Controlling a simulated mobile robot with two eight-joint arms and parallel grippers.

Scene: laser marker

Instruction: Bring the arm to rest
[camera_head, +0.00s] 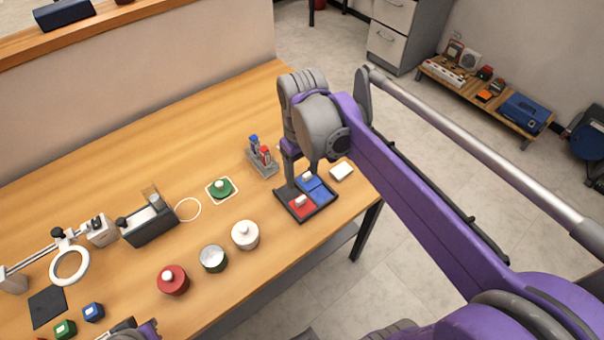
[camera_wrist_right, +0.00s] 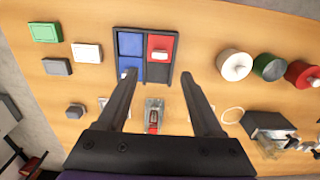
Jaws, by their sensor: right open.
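My right gripper (camera_head: 303,178) is above the dark tray (camera_head: 296,217) near the right end of the table. In the right wrist view its two fingers (camera_wrist_right: 161,76) are spread apart with nothing between them. The tray (camera_wrist_right: 145,31) has red and blue areas, with small white-topped pieces in it. The gripper hides part of the tray in the head view, and I cannot tell whether the fingers touch it. My left gripper (camera_head: 135,330) shows only in part at the bottom edge, and its jaws cannot be made out.
White (camera_head: 245,235), green (camera_head: 213,259) and red (camera_head: 172,280) round pots stand along the front. A black device (camera_head: 150,224) and a ring magnifier (camera_head: 70,266) are further left. The table's back is clear.

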